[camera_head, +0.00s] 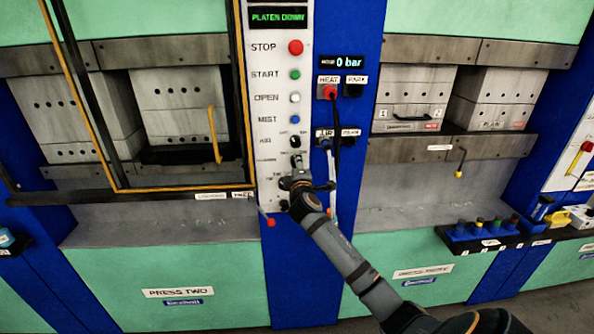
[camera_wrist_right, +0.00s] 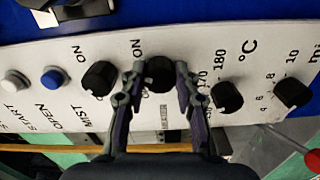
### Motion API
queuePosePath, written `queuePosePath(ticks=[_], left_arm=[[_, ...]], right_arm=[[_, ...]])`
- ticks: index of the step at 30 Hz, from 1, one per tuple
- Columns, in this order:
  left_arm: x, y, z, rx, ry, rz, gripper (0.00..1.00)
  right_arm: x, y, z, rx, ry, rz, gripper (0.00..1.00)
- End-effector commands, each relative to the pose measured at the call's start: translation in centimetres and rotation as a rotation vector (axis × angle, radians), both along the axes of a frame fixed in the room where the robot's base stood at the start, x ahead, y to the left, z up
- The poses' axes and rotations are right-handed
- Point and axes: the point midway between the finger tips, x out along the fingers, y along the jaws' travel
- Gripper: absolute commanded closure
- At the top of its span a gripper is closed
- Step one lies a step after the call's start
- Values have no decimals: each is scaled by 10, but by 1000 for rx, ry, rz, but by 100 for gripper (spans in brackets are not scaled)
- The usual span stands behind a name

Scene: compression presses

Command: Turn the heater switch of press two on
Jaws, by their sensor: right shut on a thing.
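Press two (camera_head: 172,292) is the green press at the left, with a white control panel (camera_head: 271,110) on its right side. The heater switch (camera_wrist_right: 160,66) is a black round knob on this panel, with an ON mark near it. My right gripper (camera_wrist_right: 160,82) is shut on this knob, one finger on each side. In the head view my right gripper (camera_head: 297,172) is at the lower part of the panel and partly hides the lower controls. The pointer of the heater switch is too dark to read. My left gripper is not in view.
The air knob (camera_wrist_right: 98,78) and temperature knob (camera_wrist_right: 225,97) sit close on either side of the heater switch. A time knob (camera_wrist_right: 293,93) is farther along. A red stop button (camera_head: 295,47) is higher up. A red plug (camera_head: 328,92) with a black cable is right of the panel.

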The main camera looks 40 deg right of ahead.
Motion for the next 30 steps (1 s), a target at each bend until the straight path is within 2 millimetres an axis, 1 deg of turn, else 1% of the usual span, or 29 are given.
queuePosePath(ticks=[1, 3, 10, 27, 28, 30], left_arm=[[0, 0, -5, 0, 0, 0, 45], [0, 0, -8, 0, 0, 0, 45], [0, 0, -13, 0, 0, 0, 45], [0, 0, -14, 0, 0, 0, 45], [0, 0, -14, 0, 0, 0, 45], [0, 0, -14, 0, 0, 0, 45]], right_arm=[[0, 0, -4, 24, -12, -1, 100], [0, 0, -4, 56, -31, -1, 100], [0, 0, -3, 127, -73, 0, 100], [0, 0, -3, 155, -89, -1, 100], [0, 0, -3, 155, -89, -1, 68], [0, 0, -3, 154, -89, -1, 58]])
